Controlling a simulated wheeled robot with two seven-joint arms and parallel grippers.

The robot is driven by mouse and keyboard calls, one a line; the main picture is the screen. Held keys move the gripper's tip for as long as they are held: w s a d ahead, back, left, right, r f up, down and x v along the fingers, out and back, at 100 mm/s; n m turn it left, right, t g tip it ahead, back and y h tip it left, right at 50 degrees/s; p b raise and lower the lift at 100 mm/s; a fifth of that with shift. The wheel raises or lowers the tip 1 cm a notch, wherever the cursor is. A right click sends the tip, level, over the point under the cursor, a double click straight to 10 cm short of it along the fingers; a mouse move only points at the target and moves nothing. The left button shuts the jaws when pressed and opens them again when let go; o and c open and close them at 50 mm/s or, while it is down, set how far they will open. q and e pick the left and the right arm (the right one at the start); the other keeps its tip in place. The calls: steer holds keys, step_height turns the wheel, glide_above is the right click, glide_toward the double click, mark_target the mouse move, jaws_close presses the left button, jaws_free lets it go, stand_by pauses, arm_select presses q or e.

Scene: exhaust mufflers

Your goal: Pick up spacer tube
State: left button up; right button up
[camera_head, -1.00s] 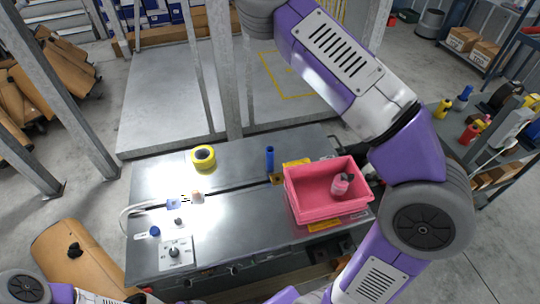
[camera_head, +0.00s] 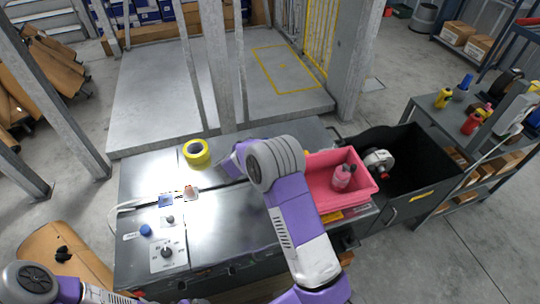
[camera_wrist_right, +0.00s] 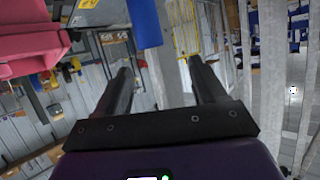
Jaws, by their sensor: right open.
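The blue tube, which I take for the spacer tube (camera_wrist_right: 145,20), shows at the top of the right wrist view, cut off by the frame edge. It is beyond the fingertips and roughly between the two finger lines. In the head view it is hidden behind my right arm. My right gripper (camera_wrist_right: 160,75) is open with nothing between its fingers; its fingers are not clear in the head view. My left arm lies low at the bottom left of the head view, and its gripper (camera_head: 135,295) is too small and dark to read.
A black bin (camera_head: 430,180) is farther right. A yellow tape roll (camera_head: 196,152) and a control panel (camera_head: 167,253) are on the metal table (camera_head: 215,240).

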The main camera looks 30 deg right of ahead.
steer(key=x, duration=0.2)
steer(key=b+x, duration=0.1)
steer(key=x, duration=0.1)
steer(key=s+f+b+x, duration=0.1)
steer(key=x, duration=0.2)
steer(key=shift+s+f, duration=0.1)
steer(key=shift+w+d+f, duration=0.1)
steer(key=shift+w+d, duration=0.2)
steer(key=shift+d, duration=0.15)
jaws_close()
